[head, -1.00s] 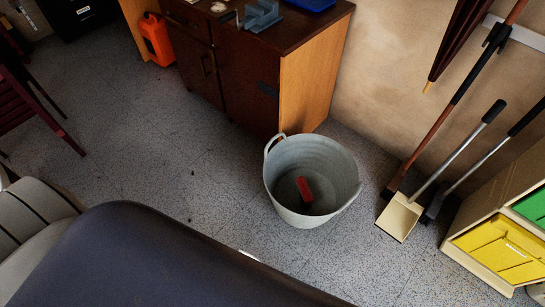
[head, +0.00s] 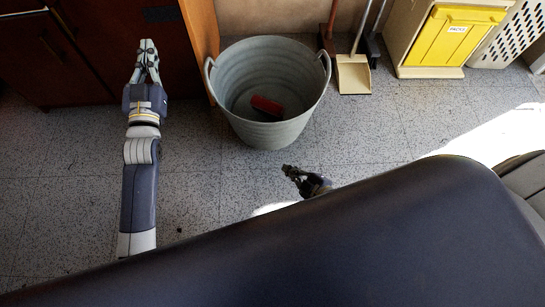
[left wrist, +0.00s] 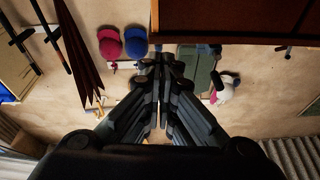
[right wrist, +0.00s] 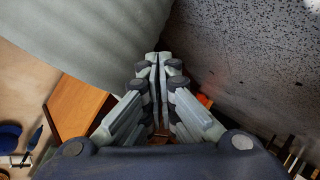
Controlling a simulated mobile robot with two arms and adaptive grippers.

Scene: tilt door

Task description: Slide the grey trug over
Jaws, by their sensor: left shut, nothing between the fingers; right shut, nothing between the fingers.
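The grey trug (head: 266,100) stands upright on the floor near the cabinet's end, with a handle on each side and a red object (head: 266,106) in its bottom. My left gripper (head: 148,47) is shut and empty, to the left of the trug and apart from it in the head view. In the left wrist view its closed fingers (left wrist: 162,62) point toward a wall. My right gripper (head: 288,170) is shut and empty, low in front of the trug. In the right wrist view the trug's side (right wrist: 95,40) fills the upper left beside the closed fingertips (right wrist: 158,58); contact is unclear.
A dark wood cabinet (head: 90,60) stands at the left. A cream dustpan (head: 353,75) leans at the wall behind the trug. A cream unit with a yellow front (head: 455,40) stands at the right. The floor (head: 400,125) right of the trug is clear.

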